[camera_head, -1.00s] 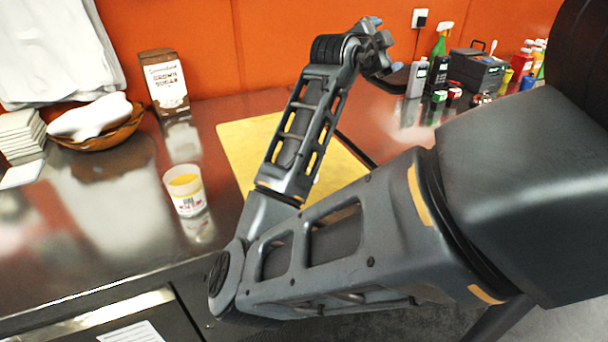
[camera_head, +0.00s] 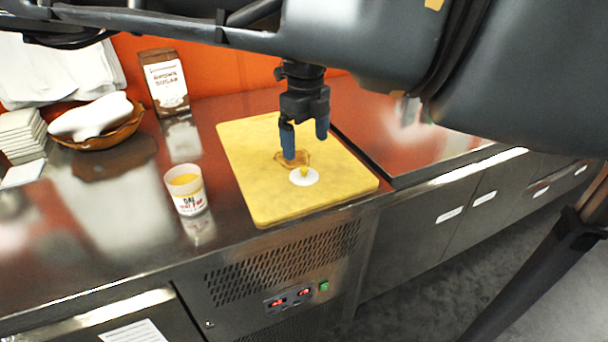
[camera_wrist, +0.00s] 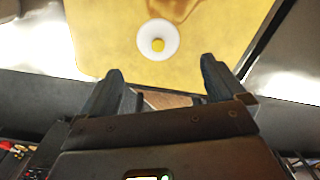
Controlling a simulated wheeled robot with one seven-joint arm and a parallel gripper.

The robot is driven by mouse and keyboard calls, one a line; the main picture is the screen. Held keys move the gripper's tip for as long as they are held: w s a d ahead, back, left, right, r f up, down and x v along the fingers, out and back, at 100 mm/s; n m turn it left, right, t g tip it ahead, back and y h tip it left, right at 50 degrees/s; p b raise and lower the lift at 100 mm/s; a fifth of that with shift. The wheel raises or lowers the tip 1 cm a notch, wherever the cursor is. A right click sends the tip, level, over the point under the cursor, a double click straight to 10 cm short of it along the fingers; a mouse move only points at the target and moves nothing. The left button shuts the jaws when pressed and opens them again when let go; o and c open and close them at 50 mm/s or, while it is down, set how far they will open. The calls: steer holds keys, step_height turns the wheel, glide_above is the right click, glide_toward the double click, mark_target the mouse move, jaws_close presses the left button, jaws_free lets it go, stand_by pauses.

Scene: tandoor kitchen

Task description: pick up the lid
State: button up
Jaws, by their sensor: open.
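The lid (camera_head: 304,178) is a small white disc with a yellow knob, lying on the yellow cutting board (camera_head: 262,196). In the wrist view the lid (camera_wrist: 158,41) lies on the board beyond my fingertips, near the top middle. My gripper (camera_head: 305,142) points down above the board, just behind the lid in the head view. Its two blue-grey fingers are apart with nothing between them. In the wrist view my gripper (camera_wrist: 157,80) also shows open and empty. Whether the fingertips touch the board is hard to tell.
A cup with yellow content (camera_head: 186,190) stands left of the board. A brown sugar box (camera_head: 165,82) and a basket (camera_head: 122,133) with a white object stand farther back left. The steel counter (camera_head: 110,215) is clear in front of the cup. The board has a brownish patch.

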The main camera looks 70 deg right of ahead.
mark_target(304, 169)
steer(key=shift+w+a+f, duration=0.15)
steer(key=shift+w+f, duration=0.05)
steer(key=shift+f, duration=1)
steer(key=shift+d+f, duration=0.2)
steer(key=shift+f, duration=2.45)
steer(key=shift+c, duration=0.4)
steer(key=c, duration=1)
